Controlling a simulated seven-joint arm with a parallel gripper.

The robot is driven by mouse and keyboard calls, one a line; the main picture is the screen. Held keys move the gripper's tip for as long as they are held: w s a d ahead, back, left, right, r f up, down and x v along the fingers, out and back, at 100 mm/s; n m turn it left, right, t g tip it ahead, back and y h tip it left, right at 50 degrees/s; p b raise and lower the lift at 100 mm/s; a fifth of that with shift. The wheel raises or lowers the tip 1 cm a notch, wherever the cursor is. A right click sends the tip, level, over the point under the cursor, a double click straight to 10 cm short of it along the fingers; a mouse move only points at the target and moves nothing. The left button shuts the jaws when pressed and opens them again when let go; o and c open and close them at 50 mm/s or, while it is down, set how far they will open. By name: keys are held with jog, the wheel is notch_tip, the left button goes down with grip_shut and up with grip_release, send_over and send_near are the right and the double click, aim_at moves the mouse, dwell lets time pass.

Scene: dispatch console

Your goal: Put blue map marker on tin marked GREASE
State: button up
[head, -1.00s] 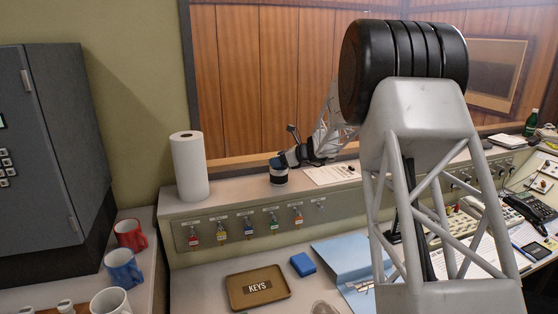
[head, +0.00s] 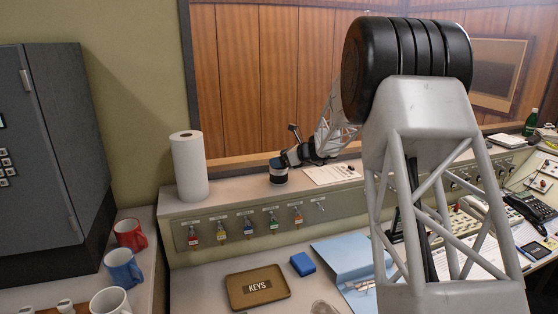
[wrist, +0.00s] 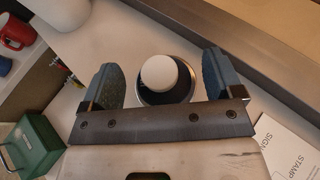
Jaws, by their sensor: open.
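In the wrist view my gripper (wrist: 160,72) is open, with one finger on each side of a round, dark-topped thing with a shiny rim (wrist: 150,97). A white round knob or cap (wrist: 159,73) shows over its middle, apart from both fingers. I cannot tell whether this is part of the tin or of a marker. I cannot make out a blue map marker.
A paper towel roll (head: 189,166) stands left on the ledge, and a printed sheet (head: 331,173) lies right of the tin. Keys with coloured tags hang below. A KEYS tray (head: 284,287) and blue block (head: 303,264) lie on the desk. The wrist view shows a green box (wrist: 32,143).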

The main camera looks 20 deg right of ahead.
jog(key=v, duration=1.1)
jog(key=shift+s+r, duration=0.1)
jog(key=shift+r, duration=0.05)
dwell(0.5)
jog(key=s+a+r+n+g+h, duration=0.1)
jog(key=s+a+r+n+g, duration=0.15)
jog(key=s+a+n, duration=0.55)
jog(key=s+a+r+n+g+h, duration=0.2)
jog(key=s+a+n+g, duration=0.15)
jog(key=s+a, duration=0.9)
jog(key=s+a+f+n+h, duration=0.1)
jog(key=s+n, duration=0.6)
jog(key=s, duration=1)
jog(key=s+a+f+n+g+h, duration=0.1)
jog(key=s+f+n+h, duration=0.3)
jog(key=s, duration=1.3)
jog(key=n+h, duration=0.1)
jog(key=n, duration=0.3)
jog(key=shift+a+f+h, duration=0.15)
jog(key=shift+f+h, duration=0.1)
jog(key=shift+h, duration=0.15)
